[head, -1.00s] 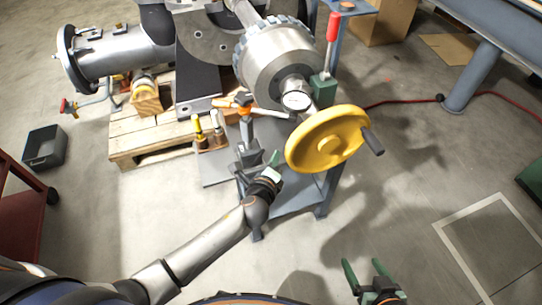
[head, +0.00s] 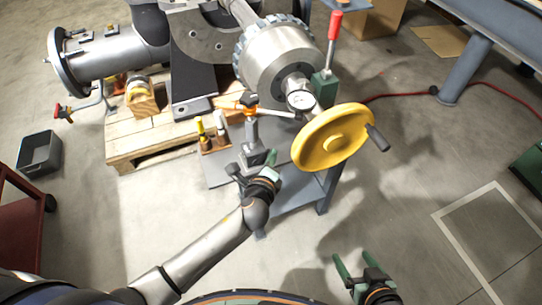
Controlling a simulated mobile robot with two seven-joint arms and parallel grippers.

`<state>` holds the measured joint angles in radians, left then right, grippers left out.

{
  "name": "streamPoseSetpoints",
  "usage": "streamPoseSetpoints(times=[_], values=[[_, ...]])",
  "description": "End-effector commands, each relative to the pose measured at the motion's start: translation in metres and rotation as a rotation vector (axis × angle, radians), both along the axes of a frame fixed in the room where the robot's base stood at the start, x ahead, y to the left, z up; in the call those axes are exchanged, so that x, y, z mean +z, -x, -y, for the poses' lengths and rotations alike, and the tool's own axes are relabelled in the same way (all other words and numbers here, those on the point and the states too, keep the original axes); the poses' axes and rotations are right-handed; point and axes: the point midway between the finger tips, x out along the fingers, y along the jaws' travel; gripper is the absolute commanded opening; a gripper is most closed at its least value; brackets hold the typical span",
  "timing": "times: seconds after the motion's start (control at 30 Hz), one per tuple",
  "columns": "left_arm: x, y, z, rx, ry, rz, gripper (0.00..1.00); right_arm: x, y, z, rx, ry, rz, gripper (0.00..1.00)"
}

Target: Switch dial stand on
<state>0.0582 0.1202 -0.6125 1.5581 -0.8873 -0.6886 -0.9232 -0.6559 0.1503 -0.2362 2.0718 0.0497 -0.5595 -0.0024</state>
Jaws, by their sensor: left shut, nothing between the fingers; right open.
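The dial stand has a dark grey block base (head: 255,157) on the grey bench, an upright post, an orange clamp and arm (head: 247,103), and a round white dial (head: 302,101) beside the metal shaft. The switch on the base is too small or hidden to make out. My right gripper (head: 356,264) is open and empty, low in the picture, away from the stand.
A yellow handwheel (head: 332,138) with a dark handle stands close right of the stand. A red-handled lever (head: 334,27) rises behind it.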

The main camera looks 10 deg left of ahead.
Motion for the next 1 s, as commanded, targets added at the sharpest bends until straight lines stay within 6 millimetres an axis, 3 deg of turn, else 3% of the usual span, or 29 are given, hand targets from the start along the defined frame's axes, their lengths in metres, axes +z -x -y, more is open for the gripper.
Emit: streamPoseSetpoints(times=[0.17, 0.4, 0.6, 0.8, 1.0], values=[[-0.002, 0.000, 0.000, 0.000, 0.010, 0.006, 0.00, -0.001, -0.003, 0.002, -0.002, 0.003, 0.016, 0.80], [-0.003, 0.000, -0.001, 0.003, 0.072, 0.050, 0.00, 0.056, -0.045, 0.005, 0.004, 0.003, 0.300, 0.80], [-0.002, 0.001, -0.003, 0.004, 0.131, 0.088, 0.00, 0.111, -0.069, 0.005, 0.021, -0.001, 0.547, 0.80], [0.000, 0.002, -0.004, 0.002, 0.184, 0.125, 0.00, 0.164, -0.078, 0.003, 0.043, -0.003, 0.774, 0.80], [0.003, 0.003, -0.005, 0.001, 0.210, 0.142, 0.00, 0.191, -0.077, 0.001, 0.056, -0.007, 0.881, 0.80]])
